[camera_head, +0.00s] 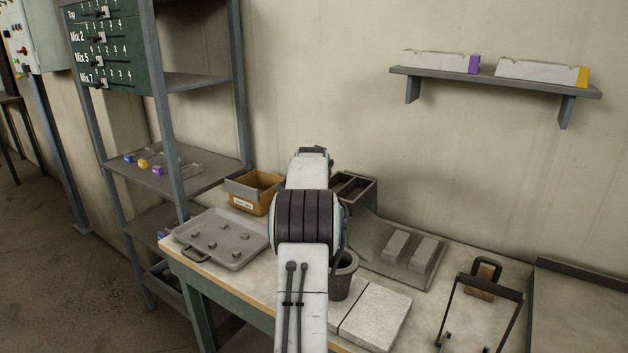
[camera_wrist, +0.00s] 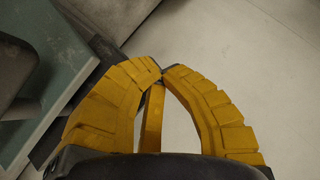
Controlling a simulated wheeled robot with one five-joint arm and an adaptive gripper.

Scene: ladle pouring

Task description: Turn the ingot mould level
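What looks like the ingot mould (camera_head: 371,190), a dark grey block with two open cavities, stands at the back of the bench against the wall in the head view. My arm hides its left part, and I cannot tell whether it is level. My gripper (camera_wrist: 162,72) shows in the wrist view with its yellow ribbed fingers curved together, tips meeting. A narrow yellow strip shows between the fingers, and I see nothing held. In the head view the gripper is hidden behind my arm, so its distance from the mould cannot be told.
A tray with small lumps (camera_head: 218,254), a cardboard box (camera_head: 266,193), a dark crucible (camera_head: 342,281), a pale slab (camera_head: 376,318), a grey tray with two blocks (camera_head: 435,271) and a dark-framed tool (camera_head: 483,318) crowd the bench. A wall shelf (camera_head: 490,79) hangs above.

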